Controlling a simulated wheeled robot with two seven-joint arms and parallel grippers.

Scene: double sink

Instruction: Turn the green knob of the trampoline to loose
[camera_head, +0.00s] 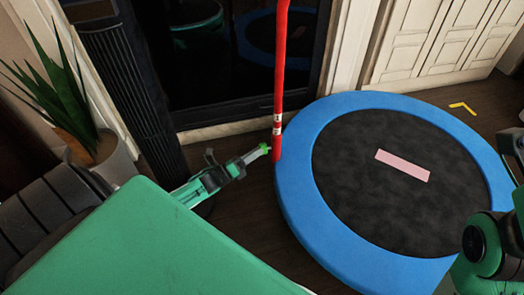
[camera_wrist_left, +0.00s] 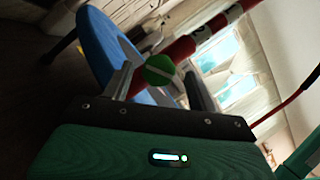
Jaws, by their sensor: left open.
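The trampoline has a blue rim (camera_head: 300,215), a black mat and a red upright pole (camera_head: 281,70). The green knob (camera_head: 264,149) sits low on the pole, on its left side. My left gripper (camera_head: 257,154) reaches toward the knob from the left. Its two fingers stand open on either side of the knob in the left wrist view (camera_wrist_left: 159,76), with a gap visible; depth and contact are hard to judge. Only parts of my right arm show at the right edge.
A potted plant (camera_head: 100,155) stands at the left beside a dark column (camera_head: 125,90). A dark glass front (camera_head: 240,60) is behind the pole. White cabinet doors (camera_head: 430,40) are at the back right. Wooden floor shows between my left arm and the trampoline.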

